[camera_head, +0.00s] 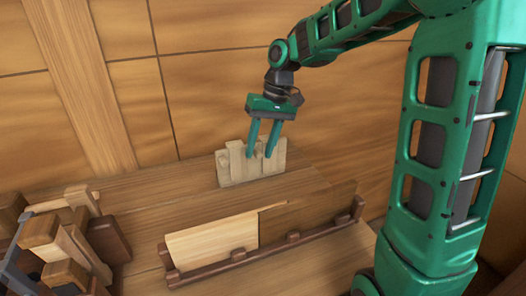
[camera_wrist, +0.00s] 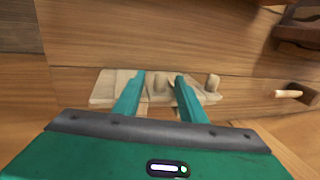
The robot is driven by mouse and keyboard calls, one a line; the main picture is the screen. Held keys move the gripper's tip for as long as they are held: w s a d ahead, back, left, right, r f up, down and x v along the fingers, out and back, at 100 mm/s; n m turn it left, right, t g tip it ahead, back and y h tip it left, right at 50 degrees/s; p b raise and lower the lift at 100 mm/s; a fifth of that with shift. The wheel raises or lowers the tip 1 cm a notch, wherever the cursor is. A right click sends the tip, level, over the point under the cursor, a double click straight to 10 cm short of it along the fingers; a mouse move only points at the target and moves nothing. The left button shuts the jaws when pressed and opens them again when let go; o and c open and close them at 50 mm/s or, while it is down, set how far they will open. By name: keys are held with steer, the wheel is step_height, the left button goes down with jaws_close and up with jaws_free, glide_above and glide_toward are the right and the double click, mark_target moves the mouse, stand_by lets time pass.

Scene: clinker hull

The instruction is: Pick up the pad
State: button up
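My gripper (camera_head: 259,156) has two green fingers held apart, pointing down at a pale wooden piece (camera_head: 236,166) at the back of the wooden bench. In the wrist view, my gripper (camera_wrist: 161,76) shows a gap between its fingertips. The pale wooden piece (camera_wrist: 103,88) lies beneath and beyond the fingers, with a small rounded knob (camera_wrist: 159,83) showing between them. Another knob (camera_wrist: 213,82) stands to the right of the fingers. I cannot tell which part is the pad, nor whether the fingertips touch anything; the fingers hide part of the piece.
A dark rack (camera_head: 240,256) holding a pale board (camera_head: 212,240) and a darker board (camera_head: 310,212) stands in front on the bench (camera_head: 150,200). Several wooden blocks (camera_head: 70,240) crowd the left. A plank wall (camera_head: 210,90) rises close behind. The bench between blocks and pale piece is clear.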

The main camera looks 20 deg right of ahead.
mark_target(264, 158)
steer(key=shift+x, duration=3)
jaws_close()
